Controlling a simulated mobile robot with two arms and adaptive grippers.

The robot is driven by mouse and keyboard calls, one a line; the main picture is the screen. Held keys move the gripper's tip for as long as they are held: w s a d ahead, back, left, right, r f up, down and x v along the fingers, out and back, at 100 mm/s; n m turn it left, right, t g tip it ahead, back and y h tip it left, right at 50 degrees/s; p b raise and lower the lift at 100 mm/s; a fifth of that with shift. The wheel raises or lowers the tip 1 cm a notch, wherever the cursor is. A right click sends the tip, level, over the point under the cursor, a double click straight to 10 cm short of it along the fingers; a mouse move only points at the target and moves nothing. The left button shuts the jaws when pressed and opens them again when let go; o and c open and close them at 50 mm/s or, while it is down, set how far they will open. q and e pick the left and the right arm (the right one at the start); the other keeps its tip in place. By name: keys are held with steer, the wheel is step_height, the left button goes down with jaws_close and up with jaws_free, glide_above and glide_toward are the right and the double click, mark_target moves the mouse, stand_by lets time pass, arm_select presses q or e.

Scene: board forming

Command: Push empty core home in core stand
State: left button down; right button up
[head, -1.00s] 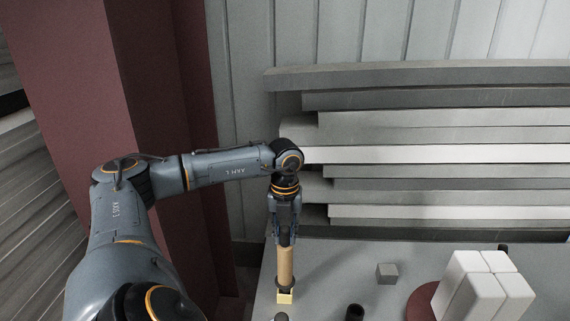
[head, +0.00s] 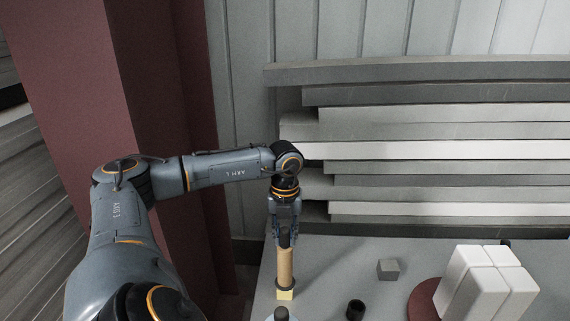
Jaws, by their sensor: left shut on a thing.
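The empty core (head: 285,268) is a tan upright tube near the table's left edge. My left gripper (head: 285,240) points down and is shut on its upper end. The core's lower end meets a dark ring, with a small pale yellow block (head: 285,295) at its foot; this looks like the core stand, but how deep the core sits cannot be told. My right gripper is not in view.
On the grey table (head: 330,270) are a small grey cube (head: 388,269), a black cylinder (head: 355,309) and a dark red round base (head: 422,300) beside several white blocks (head: 485,285). Stacked boards (head: 420,150) stand behind. A grey rounded thing (head: 281,313) is at the bottom edge.

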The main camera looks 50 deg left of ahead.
arm_select(q)
steer(key=shift+f, duration=0.2)
steer(key=c, duration=1)
jaws_free()
steer(key=shift+r, duration=0.1)
steer(key=shift+c, duration=0.2)
step_height(320, 180, up, 12)
